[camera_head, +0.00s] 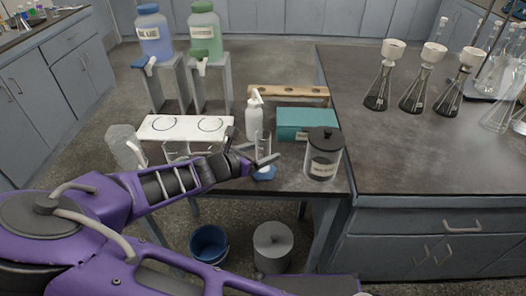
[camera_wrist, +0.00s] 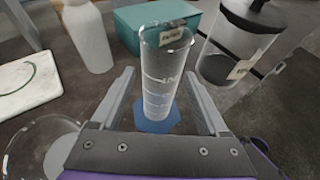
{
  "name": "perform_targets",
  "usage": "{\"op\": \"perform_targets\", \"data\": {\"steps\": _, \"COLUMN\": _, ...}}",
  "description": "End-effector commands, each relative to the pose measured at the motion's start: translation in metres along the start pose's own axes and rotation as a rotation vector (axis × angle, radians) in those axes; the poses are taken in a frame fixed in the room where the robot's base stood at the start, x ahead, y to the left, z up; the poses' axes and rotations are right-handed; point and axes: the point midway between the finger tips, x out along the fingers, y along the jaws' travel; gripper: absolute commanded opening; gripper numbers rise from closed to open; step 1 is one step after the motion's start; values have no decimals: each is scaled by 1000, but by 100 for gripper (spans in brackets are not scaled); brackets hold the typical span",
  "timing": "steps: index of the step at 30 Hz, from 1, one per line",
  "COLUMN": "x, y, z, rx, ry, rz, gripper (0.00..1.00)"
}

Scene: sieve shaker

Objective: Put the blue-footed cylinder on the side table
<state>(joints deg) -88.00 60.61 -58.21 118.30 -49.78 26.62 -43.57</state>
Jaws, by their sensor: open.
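The blue-footed cylinder is a clear graduated cylinder (camera_head: 263,144) standing upright on the small dark table (camera_head: 215,184). Its blue foot (camera_head: 265,173) rests on the tabletop near the front edge. In the wrist view the cylinder (camera_wrist: 160,85) stands between the two fingers of my gripper (camera_wrist: 158,78), with a visible gap on each side. My gripper (camera_head: 258,153) is open, low over the table, and reaches in from the left in the head view. I cannot tell which table is called the side table.
A lidded jar (camera_head: 323,158) stands close right of the cylinder. A teal box (camera_head: 306,123) and white bottle (camera_head: 254,118) are behind. Glass beakers (camera_head: 176,151) and a clear jug (camera_head: 126,147) are left. A larger bench (camera_head: 420,145) with funnel-topped flasks adjoins on the right.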

Motion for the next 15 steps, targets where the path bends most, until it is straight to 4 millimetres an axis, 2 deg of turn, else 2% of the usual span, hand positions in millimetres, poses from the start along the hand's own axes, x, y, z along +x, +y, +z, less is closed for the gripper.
{"op": "perform_targets", "data": {"steps": 9, "x": -65, "y": 1, "z": 1, "rx": 1, "ry": 4, "rz": 6, "gripper": 78}}
{"op": "perform_targets", "data": {"steps": 15, "x": -100, "y": 1, "z": 1, "rx": 0, "ry": 3, "rz": 4, "gripper": 78}}
